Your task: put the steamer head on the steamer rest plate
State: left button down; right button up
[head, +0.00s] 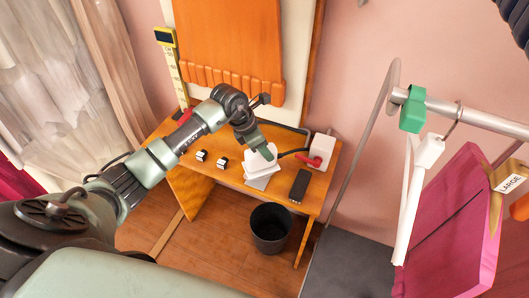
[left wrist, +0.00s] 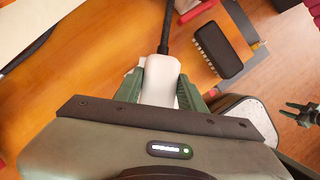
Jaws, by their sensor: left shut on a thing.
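My left gripper (head: 258,152) is over the table and shut on the white steamer head (head: 262,163). In the left wrist view the green fingers (left wrist: 160,88) close on both sides of its white handle (left wrist: 161,72), and a black hose leads away from the handle. A pale flat plate, seemingly the steamer rest plate (head: 258,184), shows just below the steamer head in the head view. The head overlaps it there; I cannot tell whether they touch.
On the wooden table (head: 232,178) are a black brush-like block (head: 299,186), a white box with a red part (head: 321,147) and two small black-and-white blocks (head: 221,162). A rail with a pink garment (head: 455,230) is at right.

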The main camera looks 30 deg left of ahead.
pick_arm(q)
notch_tip(320, 180, down, 3)
jog(key=shift+r, duration=0.2)
jog(key=c, duration=0.8)
grip_release()
jog(key=shift+c, duration=0.2)
jog(key=b+v, duration=0.2)
jog(key=v, duration=1)
